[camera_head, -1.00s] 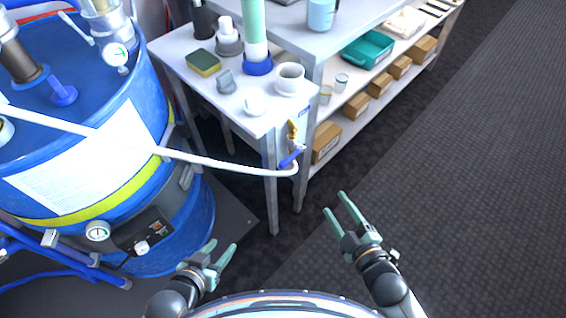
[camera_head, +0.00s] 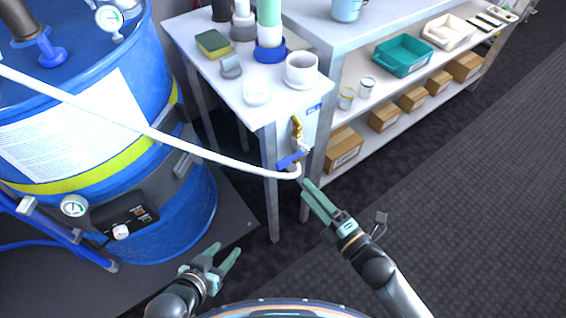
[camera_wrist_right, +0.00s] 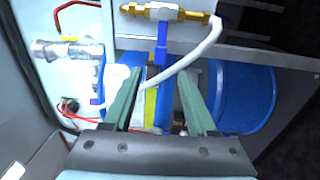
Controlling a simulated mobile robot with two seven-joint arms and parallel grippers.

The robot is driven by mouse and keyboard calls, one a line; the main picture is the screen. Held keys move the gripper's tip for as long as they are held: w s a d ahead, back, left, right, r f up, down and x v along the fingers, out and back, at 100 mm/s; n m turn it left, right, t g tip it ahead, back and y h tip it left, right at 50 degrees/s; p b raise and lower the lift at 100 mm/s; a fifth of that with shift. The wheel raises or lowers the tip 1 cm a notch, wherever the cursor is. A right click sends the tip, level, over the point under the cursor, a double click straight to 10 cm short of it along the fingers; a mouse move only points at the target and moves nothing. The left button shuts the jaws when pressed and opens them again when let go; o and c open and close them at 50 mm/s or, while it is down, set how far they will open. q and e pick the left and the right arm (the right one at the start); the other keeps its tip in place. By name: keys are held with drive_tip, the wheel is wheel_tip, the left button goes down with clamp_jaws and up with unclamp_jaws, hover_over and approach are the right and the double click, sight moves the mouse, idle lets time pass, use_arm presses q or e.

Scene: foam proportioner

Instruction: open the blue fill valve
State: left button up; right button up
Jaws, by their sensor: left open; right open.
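The blue fill valve (camera_head: 289,160) is a small blue lever on a fitting at the side of the white table, beside the bent end of a white hose (camera_head: 200,152). In the right wrist view, a blue handle (camera_wrist_right: 161,50) hangs below a brass fitting (camera_wrist_right: 170,13). My right gripper (camera_head: 310,188) is open and empty, just below and right of the valve in the head view. Its two fingers frame the handle from a distance in the wrist view (camera_wrist_right: 157,85). My left gripper (camera_head: 226,250) is open and empty, low beside the blue drum (camera_head: 165,75).
A shelf unit (camera_head: 350,125) with boxes and a teal bin stands to the right. The white hose runs from the drum to the valve. The dark floor at right is clear.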

sight(285, 166)
drive_tip(key=b+x, duration=0.1)
drive_tip(key=x, duration=0.9)
drive_tip(key=shift+w+a, duration=0.2)
drive_tip(key=shift+w, duration=0.15)
drive_tip(key=shift+c, duration=0.3)
clamp_jaws()
idle(0.5)
